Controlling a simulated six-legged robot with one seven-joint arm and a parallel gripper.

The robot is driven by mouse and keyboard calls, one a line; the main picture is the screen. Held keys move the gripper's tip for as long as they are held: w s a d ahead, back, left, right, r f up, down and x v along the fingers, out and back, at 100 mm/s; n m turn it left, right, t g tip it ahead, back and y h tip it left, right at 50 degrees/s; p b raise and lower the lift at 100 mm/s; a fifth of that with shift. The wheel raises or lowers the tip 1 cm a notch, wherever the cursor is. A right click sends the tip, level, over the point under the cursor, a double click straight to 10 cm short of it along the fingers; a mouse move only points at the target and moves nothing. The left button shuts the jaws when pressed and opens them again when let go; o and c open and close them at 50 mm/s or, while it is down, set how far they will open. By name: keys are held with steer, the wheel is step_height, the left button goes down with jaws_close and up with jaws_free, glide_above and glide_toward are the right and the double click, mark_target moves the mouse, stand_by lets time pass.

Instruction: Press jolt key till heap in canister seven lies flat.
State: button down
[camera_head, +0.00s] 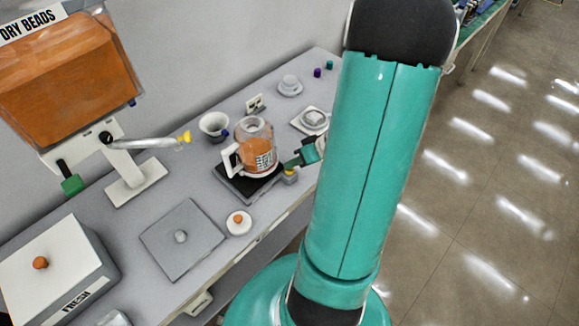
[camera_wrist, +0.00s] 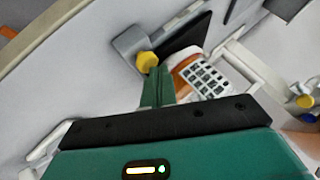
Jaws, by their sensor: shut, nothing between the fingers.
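A clear jug with a white handle and orange filling (camera_head: 262,160) stands on a black plate (camera_head: 236,187) on the bench. I take it for canister seven; its printed label is too small to read. The wrist view shows the label grid (camera_wrist: 206,78) and a strip of orange. The shape of the heap's top cannot be made out. A yellow key (camera_wrist: 147,61) sits on a grey block beside the black plate; it also shows in the head view (camera_head: 291,171). My gripper (camera_wrist: 158,76) is shut and empty, its fingertips right by the yellow key; contact cannot be told.
A dispenser of orange beads (camera_head: 70,85) with a yellow-tipped spout stands left. A white bowl (camera_head: 214,124), a square grey plate (camera_head: 183,240), a round lid with an orange knob (camera_head: 239,222) and a white box (camera_head: 50,270) share the bench. Floor is open at right.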

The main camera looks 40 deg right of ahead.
steer(key=shift+f, duration=0.25)
steer(key=shift+r, duration=0.1)
stand_by(0.4)
steer(key=shift+r, duration=1.05)
steer(key=shift+r, duration=2.5)
